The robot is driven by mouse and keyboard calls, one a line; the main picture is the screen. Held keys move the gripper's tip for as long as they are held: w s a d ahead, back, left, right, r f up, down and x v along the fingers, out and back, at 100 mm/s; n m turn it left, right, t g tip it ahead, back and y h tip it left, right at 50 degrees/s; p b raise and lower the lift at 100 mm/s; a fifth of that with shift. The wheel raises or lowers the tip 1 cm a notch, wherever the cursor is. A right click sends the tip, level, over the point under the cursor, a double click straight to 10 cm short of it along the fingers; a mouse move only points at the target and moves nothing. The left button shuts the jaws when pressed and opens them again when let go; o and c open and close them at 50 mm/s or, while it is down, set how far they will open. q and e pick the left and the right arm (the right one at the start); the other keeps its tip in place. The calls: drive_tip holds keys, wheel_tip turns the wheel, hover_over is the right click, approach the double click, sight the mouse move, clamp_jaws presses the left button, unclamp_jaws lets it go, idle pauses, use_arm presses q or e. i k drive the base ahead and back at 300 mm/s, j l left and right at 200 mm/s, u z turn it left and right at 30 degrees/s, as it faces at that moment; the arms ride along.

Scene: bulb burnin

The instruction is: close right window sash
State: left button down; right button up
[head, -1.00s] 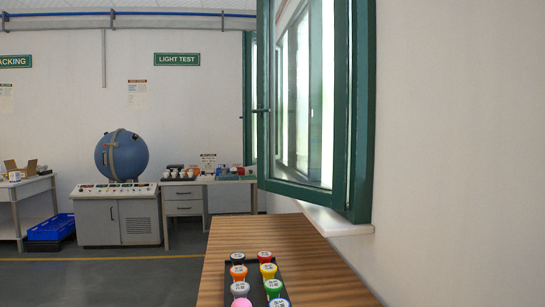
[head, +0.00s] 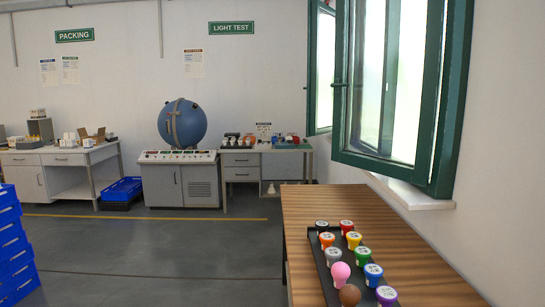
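The right window sash (head: 384,90) has a green frame and a glass pane. It stands swung open into the room on the right side of the head view, above the wooden table. Its handle (head: 337,84) is on the left edge of its frame. Another green-framed sash (head: 321,70) shows behind it, further left, also standing out from the wall. A pale sill (head: 415,198) lies under the window. Neither of my grippers is in the head view.
A wooden table (head: 320,205) stands below the window, with a black tray (head: 322,274) of colourful bulbs. Blue stacked crates (head: 15,250) stand at the left edge. A blue sphere (head: 182,124) on a cabinet and desks line the back wall. The grey floor in the middle is clear.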

sight(419, 173)
drive_tip(key=i+j+u, duration=0.35)
drive_tip(key=i+j, duration=0.3)
drive_tip(key=j, duration=0.15)
drive_tip(key=i+j+u, duration=0.35)
drive_tip(key=i+j, duration=0.3)
drive_tip(key=i, duration=0.15)
drive_tip(key=i+l+z, duration=0.15)
drive_tip(key=i+z, duration=1)
drive_tip(key=i+j+z, duration=0.25)
drive_tip(key=z, duration=0.15)
drive_tip(key=i, duration=0.1)
